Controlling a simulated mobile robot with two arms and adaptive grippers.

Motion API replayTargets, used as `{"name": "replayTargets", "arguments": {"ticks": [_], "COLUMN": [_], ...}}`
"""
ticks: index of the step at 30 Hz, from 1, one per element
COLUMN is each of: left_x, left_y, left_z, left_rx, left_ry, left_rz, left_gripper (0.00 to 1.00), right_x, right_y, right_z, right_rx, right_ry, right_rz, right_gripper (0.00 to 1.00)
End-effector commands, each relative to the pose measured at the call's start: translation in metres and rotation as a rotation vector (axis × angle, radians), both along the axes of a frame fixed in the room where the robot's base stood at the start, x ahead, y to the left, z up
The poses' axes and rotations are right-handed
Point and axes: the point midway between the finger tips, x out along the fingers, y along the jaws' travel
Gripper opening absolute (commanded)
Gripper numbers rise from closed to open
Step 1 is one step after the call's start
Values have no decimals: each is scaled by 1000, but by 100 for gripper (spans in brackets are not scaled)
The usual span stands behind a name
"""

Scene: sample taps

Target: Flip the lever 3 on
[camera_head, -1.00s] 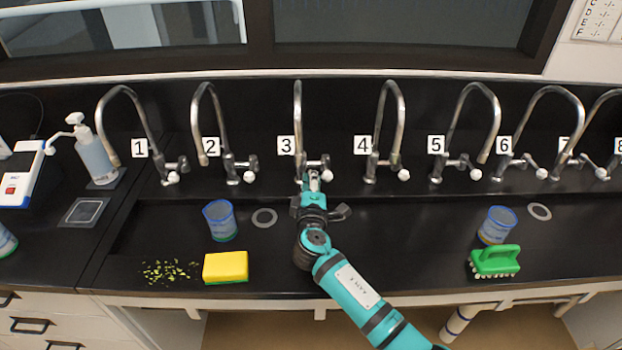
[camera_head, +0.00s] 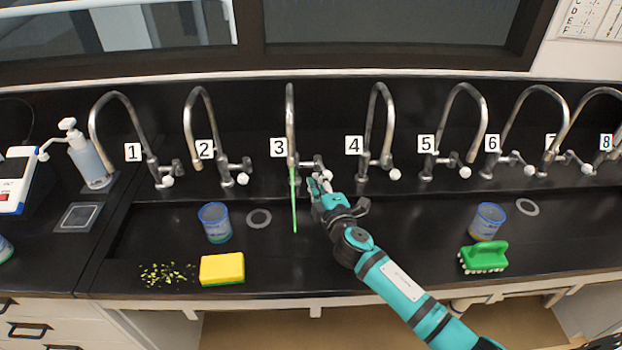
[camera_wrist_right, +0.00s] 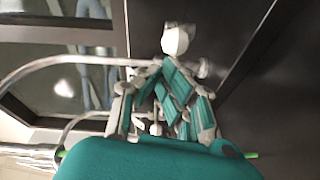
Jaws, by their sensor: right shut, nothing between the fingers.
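Tap 3 (camera_head: 290,120) is a curved metal tap beside the label 3 (camera_head: 278,147). A thin green stream (camera_head: 294,205) runs from its spout down to the black sink. Its lever ends in a white knob (camera_head: 327,175) at the tap's right side. My right gripper (camera_head: 319,183) is shut and empty, with its fingertips right at this knob; I cannot tell if they touch. In the right wrist view a white knob (camera_wrist_right: 175,40) shows just beyond the fingers (camera_wrist_right: 165,75), and bits of the green stream show beside the gripper body. My left gripper is not in view.
Other numbered taps stand along the back, with tap 4 (camera_head: 370,130) close on the right and tap 2 (camera_head: 190,130) on the left. A blue-rimmed cup (camera_head: 215,222), yellow sponge (camera_head: 222,268) and green brush (camera_head: 484,258) stand in front.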

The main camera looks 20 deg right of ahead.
Motion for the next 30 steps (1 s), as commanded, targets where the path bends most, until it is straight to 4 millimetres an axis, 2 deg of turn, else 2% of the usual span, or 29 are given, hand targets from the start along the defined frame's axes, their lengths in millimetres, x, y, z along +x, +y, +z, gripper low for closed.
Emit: {"name": "replayTargets", "arguments": {"ticks": [1,4,15,30], "left_x": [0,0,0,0], "left_y": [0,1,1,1], "left_z": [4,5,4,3], "left_rx": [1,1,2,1], "left_ry": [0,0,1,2], "left_rz": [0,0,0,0], "left_gripper": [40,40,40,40], "right_x": [-2,-4,-6,-4], "right_y": [-9,-17,-45,-58], "right_z": [2,1,0,0], "right_rx": [-7,-5,-2,-1], "right_ry": [1,0,-1,-1], "right_rz": [36,113,105,106], "right_gripper": [0,0,0,0]}}
